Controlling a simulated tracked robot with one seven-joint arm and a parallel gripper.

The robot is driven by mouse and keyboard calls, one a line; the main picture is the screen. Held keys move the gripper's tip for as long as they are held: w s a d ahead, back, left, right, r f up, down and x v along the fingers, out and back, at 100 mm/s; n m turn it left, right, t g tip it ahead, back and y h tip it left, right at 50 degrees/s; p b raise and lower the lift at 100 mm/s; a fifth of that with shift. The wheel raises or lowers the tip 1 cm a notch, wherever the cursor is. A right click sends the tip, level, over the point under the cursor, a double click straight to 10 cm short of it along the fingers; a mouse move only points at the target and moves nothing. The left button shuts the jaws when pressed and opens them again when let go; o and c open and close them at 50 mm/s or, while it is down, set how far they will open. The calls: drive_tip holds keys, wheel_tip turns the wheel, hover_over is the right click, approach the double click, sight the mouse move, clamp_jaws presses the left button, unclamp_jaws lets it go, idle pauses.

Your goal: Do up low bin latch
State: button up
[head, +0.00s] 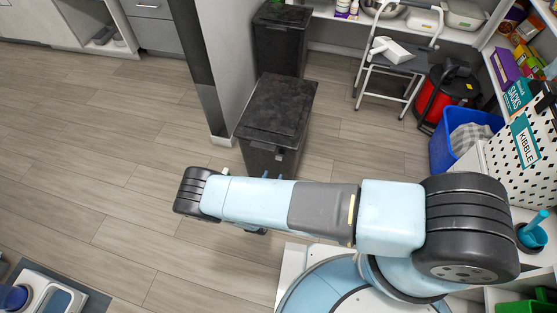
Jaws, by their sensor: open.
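A low black bin (277,105) with a dark, mottled lid stands on the floor beside a grey pillar. Its lid looks down. A small grey latch piece (279,155) shows on its front face; whether it is fastened is too small to tell. My arm crosses in front of the bin and hides the lower part of its front. Only small blue tips of my gripper (264,176) show above the arm's edge, close below the latch in the picture. The gripper is open; the rest of it is hidden by my arm, and I see nothing held.
A second black bin (281,40) stands behind the first. A white step stool (390,65), a red and black vacuum (444,95), a blue crate (462,135) and a white perforated panel (520,130) stand to the right. The wooden floor (110,140) at left is clear.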

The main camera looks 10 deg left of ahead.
sight(279, 158)
drive_tip(key=w, duration=0.7)
drive_tip(key=w+d, duration=0.1)
drive_tip(key=w, duration=0.2)
drive_tip(key=shift+w, duration=0.15)
drive_tip(key=shift+c, duration=0.3)
drive_tip(key=shift+d, duration=0.1)
drive_tip(key=c, duration=0.9)
